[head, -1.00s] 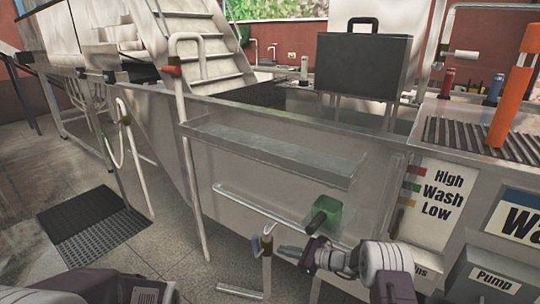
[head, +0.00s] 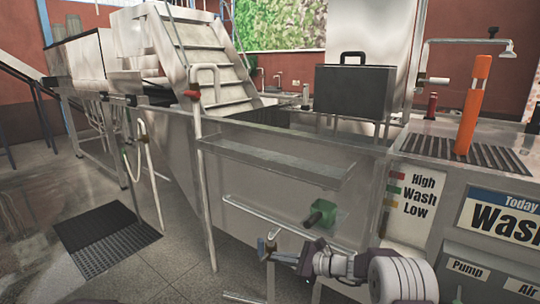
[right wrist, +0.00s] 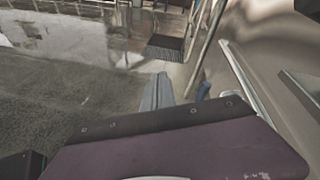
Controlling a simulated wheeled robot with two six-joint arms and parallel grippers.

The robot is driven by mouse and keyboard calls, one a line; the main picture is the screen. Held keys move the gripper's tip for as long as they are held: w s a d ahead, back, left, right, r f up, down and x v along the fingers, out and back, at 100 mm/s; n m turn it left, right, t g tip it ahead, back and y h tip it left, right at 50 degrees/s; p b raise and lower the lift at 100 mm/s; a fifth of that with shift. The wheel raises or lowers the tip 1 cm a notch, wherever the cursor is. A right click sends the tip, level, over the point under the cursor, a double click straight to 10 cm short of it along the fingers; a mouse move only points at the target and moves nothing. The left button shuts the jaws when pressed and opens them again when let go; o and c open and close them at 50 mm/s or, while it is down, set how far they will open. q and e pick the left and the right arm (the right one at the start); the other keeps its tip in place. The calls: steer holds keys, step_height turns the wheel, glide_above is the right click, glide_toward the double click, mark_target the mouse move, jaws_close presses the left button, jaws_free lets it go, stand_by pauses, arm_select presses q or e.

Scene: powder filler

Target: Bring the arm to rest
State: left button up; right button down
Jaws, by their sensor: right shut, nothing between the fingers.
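My right gripper (head: 284,258) is shut and empty at the lower middle of the head view. Its arm comes in from the lower right, and the fingers point left. In the right wrist view the closed grey fingers (right wrist: 157,92) point away over the floor. My left gripper is not in view.
A counter with a control panel (head: 410,200) is at right. A black mat (head: 105,237) lies on the open floor at left.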

steer(key=s+n+g+h, duration=0.45)
steer(key=s+n, duration=0.25)
steer(key=s, duration=1)
steer(key=s+d+f+n+g+h, duration=0.1)
steer(key=s+d+f+n+h, duration=0.3)
steer(key=s+d+n, duration=0.3)
steer(key=s+d+f+n+g+h, duration=0.1)
steer(key=s+d+f+n+h, duration=0.25)
steer(key=s+d, duration=0.45)
step_height(320, 180, up, 36)
steer(key=n+p, duration=0.2)
steer(key=p, duration=3.3)
steer(key=shift+a+f+h, duration=0.15)
steer(key=shift+f+h, duration=0.1)
steer(key=shift+h, duration=0.15)
